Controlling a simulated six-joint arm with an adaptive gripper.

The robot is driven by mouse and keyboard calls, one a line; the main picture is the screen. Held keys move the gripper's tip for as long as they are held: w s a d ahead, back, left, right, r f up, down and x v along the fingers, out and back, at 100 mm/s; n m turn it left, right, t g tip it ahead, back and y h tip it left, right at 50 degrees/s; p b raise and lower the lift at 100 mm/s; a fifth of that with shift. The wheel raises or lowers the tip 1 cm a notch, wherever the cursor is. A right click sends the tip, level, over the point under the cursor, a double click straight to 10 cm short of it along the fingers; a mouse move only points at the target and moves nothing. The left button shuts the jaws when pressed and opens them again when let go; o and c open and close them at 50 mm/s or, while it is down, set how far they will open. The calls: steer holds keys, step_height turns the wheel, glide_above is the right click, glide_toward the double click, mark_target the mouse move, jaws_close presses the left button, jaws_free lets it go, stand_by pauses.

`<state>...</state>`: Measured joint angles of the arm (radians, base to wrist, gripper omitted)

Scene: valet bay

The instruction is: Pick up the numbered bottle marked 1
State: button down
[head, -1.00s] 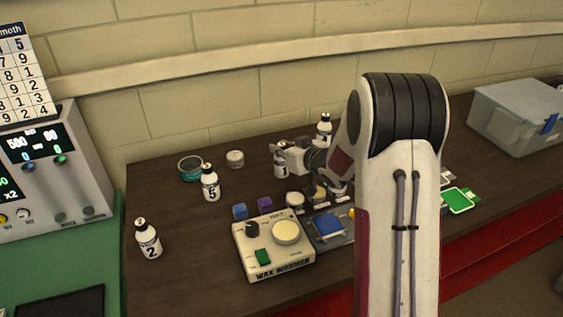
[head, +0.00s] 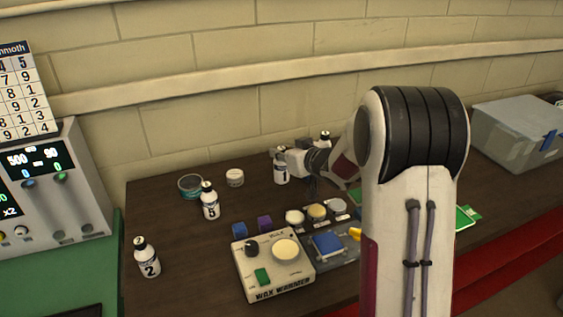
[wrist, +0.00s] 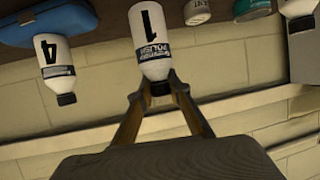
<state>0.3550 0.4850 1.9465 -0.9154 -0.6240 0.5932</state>
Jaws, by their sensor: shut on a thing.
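My gripper (head: 284,161) is shut on the neck of the white bottle marked 1 (head: 281,175), which has a dark cap. The bottle appears raised a little above the dark table, near the back. In the upside-down wrist view, the two fingers (wrist: 159,88) close around the cap and neck of bottle 1 (wrist: 151,40), and its "1" is clear. Bottle 4 (wrist: 56,62) stands apart to the left there. In the head view, bottle 4 (head: 324,137) is partly hidden behind my gripper and arm.
A teal tin (head: 190,187) and pale jar (head: 235,178) are near the back. The wax warmer (head: 273,268), cubes and open pots are in front. A grey bin (head: 517,135) is at right; my arm hides table there.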

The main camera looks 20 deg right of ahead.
steer(key=shift+r, duration=2.4)
